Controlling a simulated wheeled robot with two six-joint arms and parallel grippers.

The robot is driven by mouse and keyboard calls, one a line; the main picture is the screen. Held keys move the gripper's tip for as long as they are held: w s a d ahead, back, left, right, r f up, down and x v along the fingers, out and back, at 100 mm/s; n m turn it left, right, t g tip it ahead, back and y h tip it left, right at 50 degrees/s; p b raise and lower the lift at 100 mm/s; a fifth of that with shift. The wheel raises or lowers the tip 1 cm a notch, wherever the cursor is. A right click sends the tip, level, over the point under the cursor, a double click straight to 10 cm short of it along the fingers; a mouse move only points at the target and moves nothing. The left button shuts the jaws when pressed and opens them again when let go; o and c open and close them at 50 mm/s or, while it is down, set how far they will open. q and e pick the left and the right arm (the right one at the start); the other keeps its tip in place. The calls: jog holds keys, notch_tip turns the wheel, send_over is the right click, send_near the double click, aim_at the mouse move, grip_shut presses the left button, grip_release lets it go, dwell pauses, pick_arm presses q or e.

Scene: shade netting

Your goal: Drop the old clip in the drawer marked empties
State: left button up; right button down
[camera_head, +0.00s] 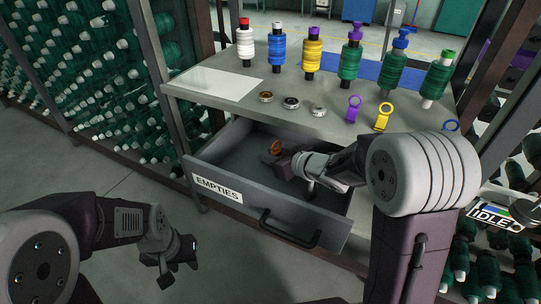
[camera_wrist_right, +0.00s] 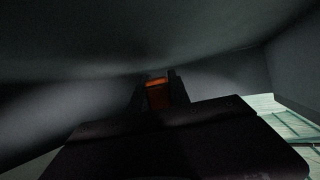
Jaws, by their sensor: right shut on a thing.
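The drawer marked EMPTIES (camera_head: 217,189) is pulled open under the grey table, and the part of its inside that shows looks bare. My right gripper (camera_head: 281,156) reaches into the drawer's opening, shut on a small orange clip (camera_head: 276,147). In the right wrist view the orange clip (camera_wrist_right: 158,94) shows between the dark fingertips, with dark grey drawer walls around it. I cannot tell how far it is above the drawer floor. My left gripper (camera_head: 179,268) is open and empty, low in front of the drawer's left side.
On the table (camera_head: 337,127) stand several thread spools, purple (camera_head: 354,105), yellow (camera_head: 383,113) and blue (camera_head: 451,126) ring-topped clips, and small round tins (camera_head: 291,103). A white sheet (camera_head: 212,83) lies at the left. The drawer handle (camera_head: 289,232) juts forward. Metal posts and spool racks flank the table.

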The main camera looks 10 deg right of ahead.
aim_at(279, 155)
jog(key=shift+f, duration=0.45)
jog(key=c, duration=1.2)
grip_release()
jog(key=shift+c, duration=0.2)
jog(key=shift+r, duration=0.4)
jog(key=shift+d+r+p, duration=0.1)
jog(key=shift+r+p, duration=0.5)
jog(key=shift+r, duration=0.05)
jog(key=p+v, duration=0.3)
jog(key=v, duration=0.3)
jog(key=shift+s+d, duration=0.2)
jog(key=shift+s, duration=0.05)
jog(key=shift+s+d, duration=0.1)
jog(key=shift+s, duration=0.2)
